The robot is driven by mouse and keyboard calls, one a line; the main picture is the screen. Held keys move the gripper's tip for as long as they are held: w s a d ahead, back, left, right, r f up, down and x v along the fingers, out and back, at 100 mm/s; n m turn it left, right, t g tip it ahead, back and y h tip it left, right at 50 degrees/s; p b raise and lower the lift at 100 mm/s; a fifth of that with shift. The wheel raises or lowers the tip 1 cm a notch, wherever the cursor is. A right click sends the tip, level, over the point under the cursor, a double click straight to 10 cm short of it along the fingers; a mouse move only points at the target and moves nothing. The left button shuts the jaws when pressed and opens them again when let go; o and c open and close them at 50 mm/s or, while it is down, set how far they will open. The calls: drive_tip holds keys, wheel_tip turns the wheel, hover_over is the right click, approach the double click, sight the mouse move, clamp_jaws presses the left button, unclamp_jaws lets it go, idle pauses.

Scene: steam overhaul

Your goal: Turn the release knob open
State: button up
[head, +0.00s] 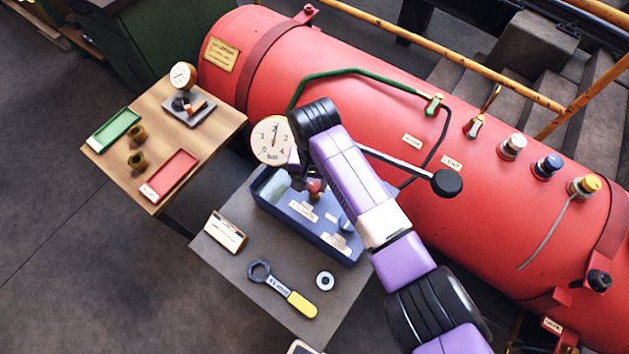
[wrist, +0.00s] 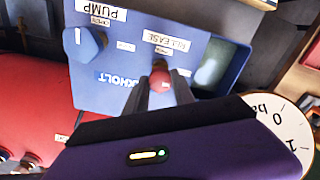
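The red release knob (wrist: 160,76) sits on the blue pump box (wrist: 113,62), below a RELEASE label (wrist: 166,42) in the wrist view. In the head view the knob (head: 315,187) shows beside my gripper's end. My gripper (wrist: 161,87) has its two fingers apart, one on each side of the knob. The fingertips are close to the knob's sides; I cannot tell whether they press on it. A small label just above the knob is partly readable at best. A round bar gauge (head: 272,140) stands behind the box.
The box stands on a grey table (head: 215,255) with a yellow-handled wrench (head: 283,290), a washer (head: 325,281) and a card (head: 226,232). A blue knob (wrist: 88,44) is on the same box. A large red tank (head: 390,60) lies behind; a wooden table (head: 160,100) is at left.

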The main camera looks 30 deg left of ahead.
clamp_jaws()
drive_tip(key=n+p, duration=0.1)
drive_tip(key=n, duration=0.2)
drive_tip(key=shift+n, duration=0.4)
drive_tip(key=n+p, duration=0.1)
drive_tip(key=n, duration=0.3)
drive_tip(key=shift+n, duration=0.3)
drive_tip(key=n, duration=0.5)
drive_tip(key=shift+n, duration=2.3)
